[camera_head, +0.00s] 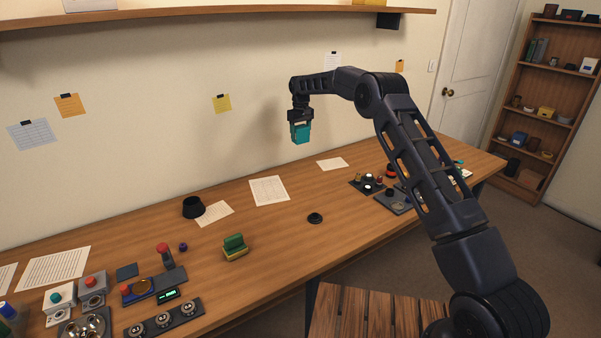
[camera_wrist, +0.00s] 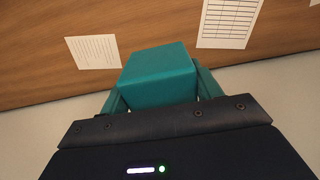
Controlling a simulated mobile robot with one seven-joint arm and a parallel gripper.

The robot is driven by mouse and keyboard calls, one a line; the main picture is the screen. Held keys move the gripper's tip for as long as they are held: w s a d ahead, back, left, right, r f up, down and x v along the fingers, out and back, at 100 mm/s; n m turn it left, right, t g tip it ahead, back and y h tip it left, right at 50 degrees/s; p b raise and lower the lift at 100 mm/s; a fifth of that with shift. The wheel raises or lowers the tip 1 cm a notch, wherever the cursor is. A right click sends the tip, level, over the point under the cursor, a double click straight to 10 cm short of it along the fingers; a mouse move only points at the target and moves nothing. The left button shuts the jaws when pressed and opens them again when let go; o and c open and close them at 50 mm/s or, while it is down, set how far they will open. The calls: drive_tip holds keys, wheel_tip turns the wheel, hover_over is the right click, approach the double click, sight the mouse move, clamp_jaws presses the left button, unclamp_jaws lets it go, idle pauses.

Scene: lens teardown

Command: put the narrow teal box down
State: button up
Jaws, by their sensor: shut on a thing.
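The narrow teal box (camera_head: 301,134) is held in my gripper (camera_head: 300,124), high above the back part of the wooden table. In the wrist view the teal box (camera_wrist: 158,72) fills the space between the teal fingers of my gripper (camera_wrist: 160,95). The gripper is shut on it. The box hangs clear of the table (camera_head: 330,199), with papers below and beyond it in the wrist view. Its far end is hidden from both cameras.
A black cup (camera_head: 193,207) and white papers (camera_head: 269,190) lie along the table's back. A small black disc (camera_head: 315,218) and a green and yellow block (camera_head: 235,247) stand nearer the middle. Devices crowd the left end and the right end.

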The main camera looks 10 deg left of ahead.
sight(301, 143)
wheel_tip(301, 143, down, 18)
drive_tip(key=shift+f, duration=0.1)
idle(0.5)
drive_tip(key=shift+f, duration=0.1)
drive_tip(key=o, duration=1)
wheel_tip(301, 143, up, 12)
drive_tip(key=shift+r, duration=0.15)
